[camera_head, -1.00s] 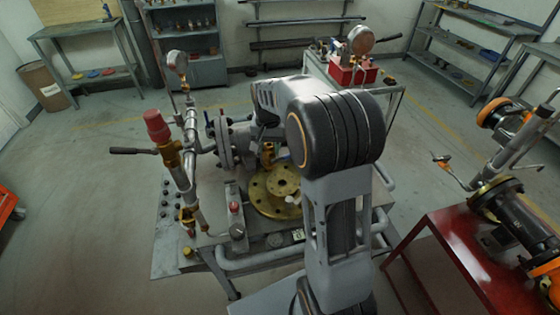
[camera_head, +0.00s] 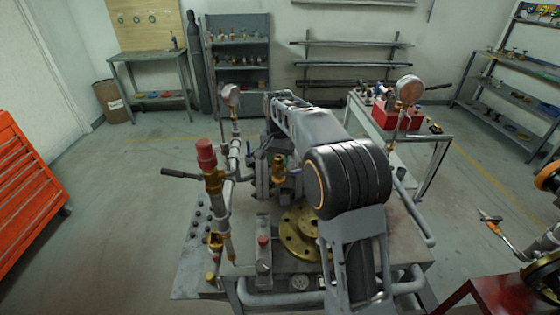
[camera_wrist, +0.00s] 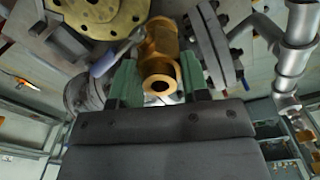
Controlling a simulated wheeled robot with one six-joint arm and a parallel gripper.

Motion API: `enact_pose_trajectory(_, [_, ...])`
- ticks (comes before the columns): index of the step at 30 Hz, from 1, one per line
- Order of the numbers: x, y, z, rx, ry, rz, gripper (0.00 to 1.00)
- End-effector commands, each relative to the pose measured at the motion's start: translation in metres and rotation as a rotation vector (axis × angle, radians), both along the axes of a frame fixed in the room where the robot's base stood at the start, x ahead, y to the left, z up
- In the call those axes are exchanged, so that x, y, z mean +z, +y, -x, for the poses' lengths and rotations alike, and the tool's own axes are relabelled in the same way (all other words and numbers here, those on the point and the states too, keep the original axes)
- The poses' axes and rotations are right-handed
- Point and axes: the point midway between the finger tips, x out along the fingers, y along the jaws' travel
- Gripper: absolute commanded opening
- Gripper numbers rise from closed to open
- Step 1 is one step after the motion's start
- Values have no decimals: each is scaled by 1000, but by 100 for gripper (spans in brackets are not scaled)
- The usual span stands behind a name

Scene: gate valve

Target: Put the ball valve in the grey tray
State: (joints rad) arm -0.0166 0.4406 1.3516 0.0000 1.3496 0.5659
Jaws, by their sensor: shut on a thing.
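The ball valve (camera_wrist: 158,58) is a brass body with a round open end and a blue-handled lever. In the wrist view my gripper (camera_wrist: 160,82) has its green-padded fingers on both sides of the brass body, closed on it. In the head view a brass fitting (camera_head: 278,168) that looks like this valve shows above the workbench, beside my arm. My fingers are mostly hidden there. I cannot make out a grey tray in either view.
The workbench (camera_head: 195,283) carries a brass flange (camera_head: 298,232), pipework with a red-capped valve (camera_head: 206,155) and a gauge (camera_head: 229,95). A cart with a red box (camera_head: 398,116) stands behind right. A red tool cabinet (camera_head: 25,185) is at left. Floor between is clear.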

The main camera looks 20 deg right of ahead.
Motion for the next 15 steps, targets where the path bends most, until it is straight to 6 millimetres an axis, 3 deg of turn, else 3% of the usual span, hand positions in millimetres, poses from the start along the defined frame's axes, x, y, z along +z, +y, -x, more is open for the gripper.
enact_pose_trajectory(15, [25,0,0,1,-2,0,0])
